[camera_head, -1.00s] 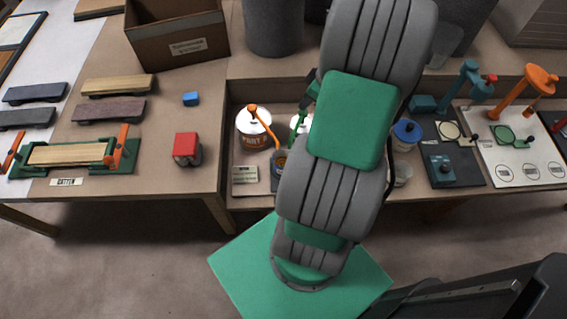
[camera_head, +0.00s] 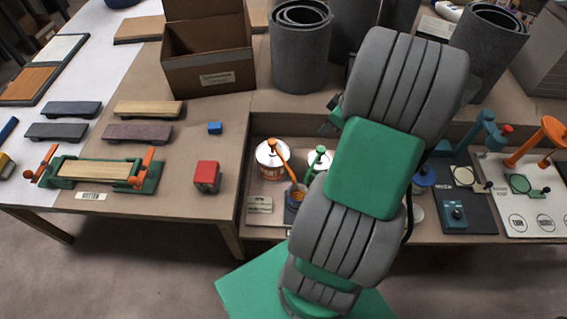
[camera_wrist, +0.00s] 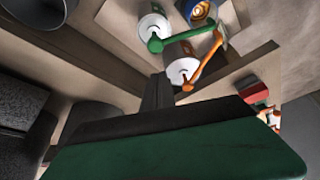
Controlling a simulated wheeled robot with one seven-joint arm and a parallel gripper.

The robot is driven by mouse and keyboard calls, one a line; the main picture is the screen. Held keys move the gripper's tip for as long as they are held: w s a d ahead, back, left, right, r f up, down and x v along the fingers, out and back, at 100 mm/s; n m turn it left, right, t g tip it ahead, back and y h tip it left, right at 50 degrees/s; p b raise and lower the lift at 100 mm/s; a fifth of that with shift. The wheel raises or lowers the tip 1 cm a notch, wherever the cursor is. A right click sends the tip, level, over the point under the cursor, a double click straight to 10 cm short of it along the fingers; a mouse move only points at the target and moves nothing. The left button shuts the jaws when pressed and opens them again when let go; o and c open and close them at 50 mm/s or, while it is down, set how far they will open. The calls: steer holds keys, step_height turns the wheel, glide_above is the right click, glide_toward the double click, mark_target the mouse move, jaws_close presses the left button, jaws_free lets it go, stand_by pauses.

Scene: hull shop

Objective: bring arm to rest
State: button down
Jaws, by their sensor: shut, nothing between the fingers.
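My arm, grey with green covers, bends across the middle of the head view and hides part of the bench behind it. In that view my gripper is mostly hidden behind the arm. In the wrist view the dark fingers of my gripper (camera_wrist: 158,92) are together, with nothing between them, above the dark and green body at the bottom. White cans with a green handled tool (camera_wrist: 170,40) and an orange handled tool (camera_wrist: 207,62) lie beyond the fingers. I see no contact with them.
The head view shows a cardboard box (camera_head: 207,72), grey rolls (camera_head: 300,55), a red block (camera_head: 206,177), a blue block (camera_head: 215,128) and a clamping jig (camera_head: 60,183) on the bench. An orange-handled can (camera_head: 270,160) stands left of my arm. The floor at left front is clear.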

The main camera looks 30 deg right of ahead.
steer(key=s+a+f+m+g, duration=0.1)
steer(key=s+a+m+g, duration=0.15)
steer(key=s+m, duration=0.4)
steer(key=s+a+f+m+g, duration=0.2)
steer(key=s+a+m, duration=0.1)
steer(key=s+m, duration=0.35)
steer(key=w+a+r+n+t+h, duration=0.1)
steer(key=w+a+r+n+t, duration=0.1)
steer(key=w+a+r+n, duration=0.2)
steer(key=w+a+r+n+t+h, duration=0.1)
steer(key=w+a+r+n, duration=0.3)
steer(key=a+r, duration=0.6)
steer(key=a+t, duration=0.1)
steer(key=a, duration=0.7)
steer(key=shift+a, duration=0.15)
